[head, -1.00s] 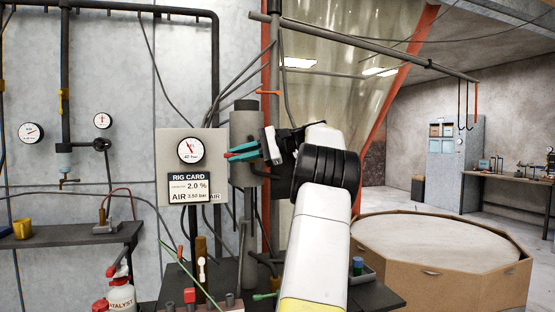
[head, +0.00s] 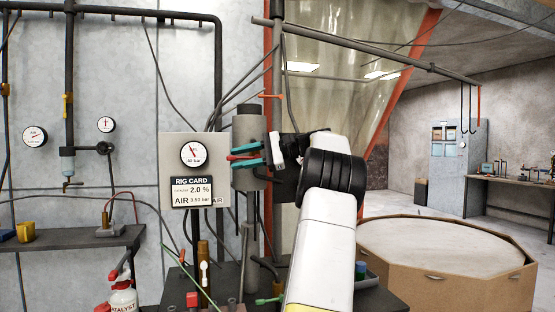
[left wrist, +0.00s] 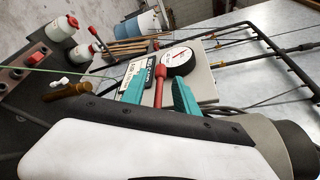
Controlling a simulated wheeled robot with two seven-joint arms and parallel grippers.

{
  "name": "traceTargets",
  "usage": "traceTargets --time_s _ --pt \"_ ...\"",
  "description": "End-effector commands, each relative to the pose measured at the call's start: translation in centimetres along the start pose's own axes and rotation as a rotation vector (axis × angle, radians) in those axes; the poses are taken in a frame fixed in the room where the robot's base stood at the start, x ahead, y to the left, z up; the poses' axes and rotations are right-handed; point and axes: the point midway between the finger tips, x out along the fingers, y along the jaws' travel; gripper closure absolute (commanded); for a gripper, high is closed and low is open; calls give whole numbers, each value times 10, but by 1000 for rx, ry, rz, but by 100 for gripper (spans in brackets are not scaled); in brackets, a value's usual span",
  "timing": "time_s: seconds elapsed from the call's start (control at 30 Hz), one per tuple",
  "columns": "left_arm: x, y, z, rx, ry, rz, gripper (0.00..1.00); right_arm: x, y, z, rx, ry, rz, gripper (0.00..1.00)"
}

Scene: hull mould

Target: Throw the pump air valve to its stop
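The pump air valve's red lever (head: 241,157) shows beside the gauge box, in front of the grey cylinder (head: 248,122). My left gripper (head: 247,155) reaches it from the right, with one teal finger above the lever and one below. In the left wrist view the red lever (left wrist: 159,85) stands between the two teal fingers (left wrist: 158,95), with gaps on both sides. The gripper is open around the lever and does not appear to grip it. The valve body is mostly hidden by the gripper and arm. My right gripper is not in view.
The gauge box (head: 169,150) with its rig card (head: 192,192) is close left of the fingers. Hoses and a pipe run behind. A catalyst bottle (head: 123,298) and bench items are below. A round wooden-sided mould (head: 430,250) stands to the right.

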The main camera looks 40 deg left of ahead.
Motion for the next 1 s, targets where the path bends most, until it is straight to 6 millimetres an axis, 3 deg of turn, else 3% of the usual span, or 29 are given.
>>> traceTargets --time_s 0.17,0.63,1.0 --pt "-4 0 0 0 0 0 64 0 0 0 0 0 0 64" --pt "-73 0 -1 -1 1 -2 64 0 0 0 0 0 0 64" --pt "-79 0 0 0 0 0 64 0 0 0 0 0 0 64"
